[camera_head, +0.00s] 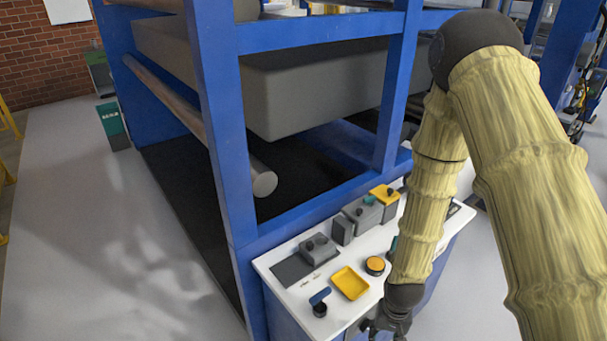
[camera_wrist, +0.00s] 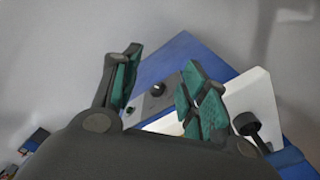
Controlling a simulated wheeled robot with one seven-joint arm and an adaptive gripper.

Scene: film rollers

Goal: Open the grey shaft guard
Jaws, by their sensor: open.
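A low grey cover with a dark knob (camera_head: 318,248) sits on the white bench top beside a flat dark grey plate (camera_head: 293,269). A larger grey box (camera_head: 362,214) with a knob stands farther back. I cannot tell for certain which is the shaft guard. My gripper (camera_head: 385,325) hangs at the bench's near edge, partly cut off by the frame, apart from both. In the wrist view its teal-padded fingers (camera_wrist: 163,70) are spread with nothing held. A grey plate with a black knob (camera_wrist: 157,90) shows beyond and between them.
The white bench (camera_head: 283,288) also carries a yellow tray (camera_head: 350,283), a round orange-topped item (camera_head: 375,264), a blue-topped item (camera_head: 319,300) and a yellow box (camera_head: 385,194). Blue frame posts (camera_head: 222,130) rise behind it, with a long roller (camera_head: 264,182).

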